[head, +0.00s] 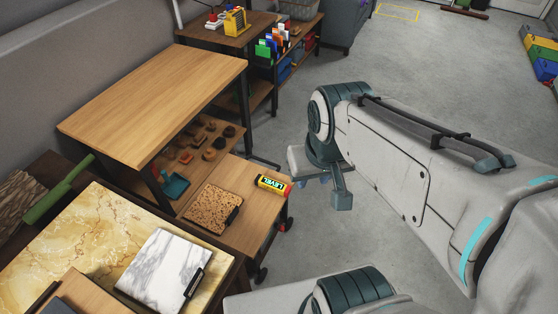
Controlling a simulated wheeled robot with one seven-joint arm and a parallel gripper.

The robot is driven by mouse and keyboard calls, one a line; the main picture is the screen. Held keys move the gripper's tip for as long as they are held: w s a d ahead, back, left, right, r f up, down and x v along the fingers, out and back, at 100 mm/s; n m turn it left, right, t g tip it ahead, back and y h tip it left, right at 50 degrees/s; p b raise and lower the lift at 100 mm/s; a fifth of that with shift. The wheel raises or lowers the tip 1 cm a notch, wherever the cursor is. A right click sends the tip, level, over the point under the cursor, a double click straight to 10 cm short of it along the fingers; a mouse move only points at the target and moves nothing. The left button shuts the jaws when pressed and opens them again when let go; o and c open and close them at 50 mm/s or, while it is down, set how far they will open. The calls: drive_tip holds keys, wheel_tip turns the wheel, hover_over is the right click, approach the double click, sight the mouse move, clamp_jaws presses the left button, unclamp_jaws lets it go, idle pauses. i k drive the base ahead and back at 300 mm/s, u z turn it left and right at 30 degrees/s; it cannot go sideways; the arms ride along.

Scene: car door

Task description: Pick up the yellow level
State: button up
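One dark teal finger shows clearly. The rest is partly hidden by my wrist, so its opening is unclear. Nothing is seen held in it.
A brown cork-like board (213,208) lies just left of the level. A higher wooden table (155,95) stands behind, with small brown pieces (210,140) on a shelf below. A marble slab (165,268) lies in front. Open grey floor (440,80) is to the right.

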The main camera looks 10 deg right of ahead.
sight(263, 181)
drive_tip(key=z, duration=1.7)
drive_tip(key=i, duration=1.95)
drive_tip(key=u, duration=3.35)
drive_tip(key=i, duration=0.5)
drive_tip(key=u, duration=0.05)
